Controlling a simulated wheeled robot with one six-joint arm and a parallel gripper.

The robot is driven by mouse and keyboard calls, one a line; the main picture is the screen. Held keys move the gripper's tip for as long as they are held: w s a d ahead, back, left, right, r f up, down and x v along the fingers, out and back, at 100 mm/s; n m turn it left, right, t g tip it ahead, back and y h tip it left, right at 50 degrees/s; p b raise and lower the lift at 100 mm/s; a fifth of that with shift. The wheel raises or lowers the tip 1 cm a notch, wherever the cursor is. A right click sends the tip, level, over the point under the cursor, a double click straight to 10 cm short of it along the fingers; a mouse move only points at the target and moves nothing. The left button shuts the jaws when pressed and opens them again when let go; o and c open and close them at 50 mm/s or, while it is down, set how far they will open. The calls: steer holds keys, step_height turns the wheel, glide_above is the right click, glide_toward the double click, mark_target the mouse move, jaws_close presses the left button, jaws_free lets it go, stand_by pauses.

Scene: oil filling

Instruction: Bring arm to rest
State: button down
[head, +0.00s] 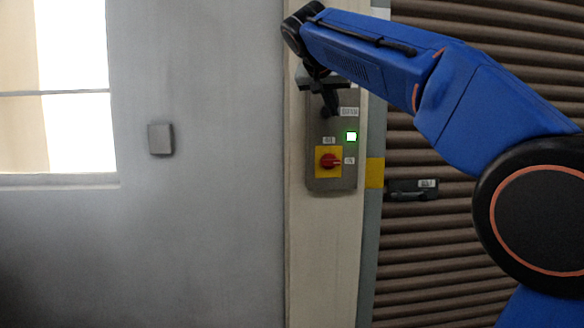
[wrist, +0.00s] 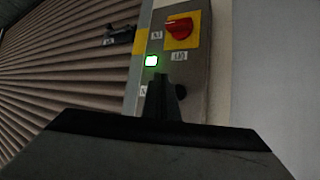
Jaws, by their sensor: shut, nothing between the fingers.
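My gripper (head: 328,104) is at the upper part of a grey control panel on a pale post, with my blue arm reaching in from the right in the head view. In the wrist view my gripper (wrist: 163,82) is shut and empty, its fingertips just below the lit green lamp in the picture. I cannot tell whether they touch the panel. The control panel (head: 320,185) carries a lit green lamp (head: 351,137) and a red rotary switch (head: 329,161) on a yellow plate. The wrist view also shows the red switch (wrist: 180,27) and the green lamp (wrist: 151,60).
A brown slatted shutter (head: 440,230) with a dark handle (head: 413,190) is right of the post. A grey wall (head: 220,220) with a small grey box (head: 160,139) and a bright window (head: 75,120) is on the left. The space before the wall looks clear.

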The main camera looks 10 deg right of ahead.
steer(key=s+d+f+n+g+y, duration=0.15)
steer(key=s+d+f, duration=0.25)
steer(key=s+f, duration=0.6)
steer(key=s+d+f+n+g+y, duration=0.1)
steer(key=s+d+f+n, duration=0.25)
steer(key=s+f, duration=0.7)
steer(key=s+f+y, duration=0.1)
steer(key=s+f, duration=0.6)
steer(key=f, duration=0.3)
steer(key=s+f+g+y, duration=0.1)
steer(key=s+f, duration=0.5)
steer(key=f, duration=0.4)
steer(key=s+f+n+g+y, duration=0.1)
steer(key=s+f, duration=0.6)
steer(key=f, duration=0.3)
steer(key=shift+s+f, duration=0.2)
steer(key=shift+s, duration=0.15)
steer(key=shift+d, duration=0.1)
